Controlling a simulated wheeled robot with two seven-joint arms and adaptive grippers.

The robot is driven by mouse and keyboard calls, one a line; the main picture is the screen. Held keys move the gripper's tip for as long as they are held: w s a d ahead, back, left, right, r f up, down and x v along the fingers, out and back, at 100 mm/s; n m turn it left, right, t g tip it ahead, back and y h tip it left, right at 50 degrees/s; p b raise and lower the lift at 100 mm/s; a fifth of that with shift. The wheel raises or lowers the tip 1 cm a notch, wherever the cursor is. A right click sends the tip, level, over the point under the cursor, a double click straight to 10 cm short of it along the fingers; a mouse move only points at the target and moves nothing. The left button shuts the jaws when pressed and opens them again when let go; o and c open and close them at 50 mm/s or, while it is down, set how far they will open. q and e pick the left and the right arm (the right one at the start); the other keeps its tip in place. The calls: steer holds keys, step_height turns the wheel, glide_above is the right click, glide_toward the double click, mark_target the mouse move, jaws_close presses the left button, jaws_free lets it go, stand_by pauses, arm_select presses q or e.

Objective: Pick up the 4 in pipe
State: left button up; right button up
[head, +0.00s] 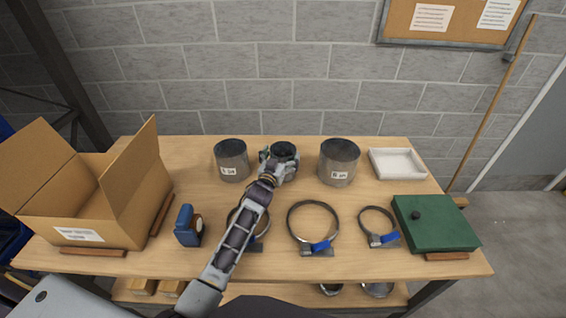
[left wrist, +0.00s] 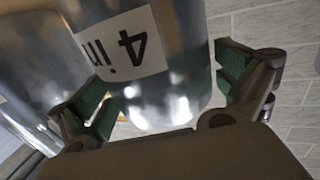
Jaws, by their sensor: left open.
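The 4 in pipe (left wrist: 180,85) is a shiny metal cylinder with a white label reading "4 in" in the left wrist view. In the head view its dark open top (head: 284,149) shows at the back middle of the table, and my gripper hides most of its body. My left gripper (head: 278,166) reaches it from the front. In the left wrist view the open fingers (left wrist: 168,88) stand on either side of the pipe, with a gap showing at the right finger. Contact at the left finger is unclear. My right gripper is not in view.
A labelled metal pipe (head: 232,160) stands close on the left and a larger one (head: 339,162) on the right. Ring clamps (head: 313,222) lie in front on the wooden table (head: 350,262). A cardboard box (head: 120,205), white tray (head: 397,163) and green case (head: 436,223) flank them.

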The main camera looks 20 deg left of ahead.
arm_select(q)
steer(key=shift+w, duration=0.85)
steer(key=c, duration=0.9)
steer(key=shift+r, duration=0.1)
steer(key=shift+c, duration=0.2)
step_height(320, 180, up, 10)
stand_by(0.4)
